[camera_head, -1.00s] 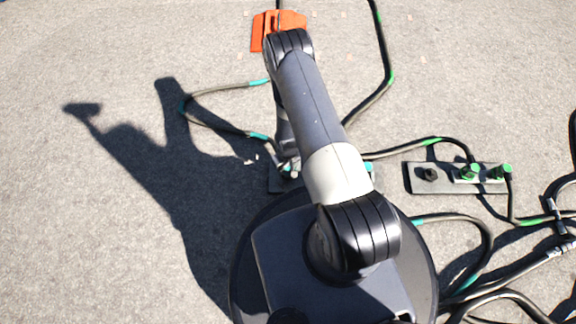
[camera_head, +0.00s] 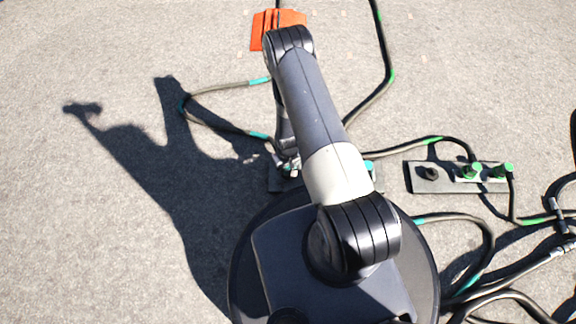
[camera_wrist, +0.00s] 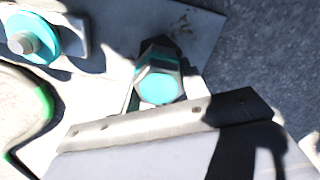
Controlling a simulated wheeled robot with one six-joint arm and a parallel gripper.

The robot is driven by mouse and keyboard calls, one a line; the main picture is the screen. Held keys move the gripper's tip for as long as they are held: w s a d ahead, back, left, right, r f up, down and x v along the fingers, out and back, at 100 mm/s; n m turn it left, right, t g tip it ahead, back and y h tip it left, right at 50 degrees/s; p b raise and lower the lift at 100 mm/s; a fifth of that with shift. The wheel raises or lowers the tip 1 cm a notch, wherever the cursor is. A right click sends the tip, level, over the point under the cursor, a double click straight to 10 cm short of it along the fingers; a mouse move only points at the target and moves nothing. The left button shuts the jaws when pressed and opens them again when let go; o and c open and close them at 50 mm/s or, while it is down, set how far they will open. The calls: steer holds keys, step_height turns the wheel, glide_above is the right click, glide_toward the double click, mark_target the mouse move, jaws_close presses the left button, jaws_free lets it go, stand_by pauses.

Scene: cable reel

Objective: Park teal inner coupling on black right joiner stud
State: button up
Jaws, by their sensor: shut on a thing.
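A teal-faced coupling (camera_wrist: 158,86) sits between the fingers of my gripper (camera_wrist: 160,98) in the wrist view, and my gripper is shut on it. A black part shows just behind the coupling, at the grey joiner plate (camera_wrist: 205,35); I cannot tell whether they touch or are joined. In the head view my gripper (camera_head: 287,166) is low at the left plate (camera_head: 276,184), which my arm largely hides. A black stud (camera_head: 430,174) stands bare at the left end of the right joiner plate (camera_head: 415,187).
Another teal coupling (camera_wrist: 35,38) sits in a bracket on the plate. Two green couplings (camera_head: 468,171) (camera_head: 501,172) sit on the right joiner. Dark hoses (camera_head: 478,228) with teal and green bands lie around. An orange object (camera_head: 262,30) is at the top. Left pavement is clear.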

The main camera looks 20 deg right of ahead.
steer(key=shift+f+b, duration=0.45)
steer(key=shift+b, duration=0.05)
steer(key=o, duration=1.2)
step_height(320, 180, up, 11)
steer(key=p, duration=0.4)
steer(key=shift+p, duration=0.3)
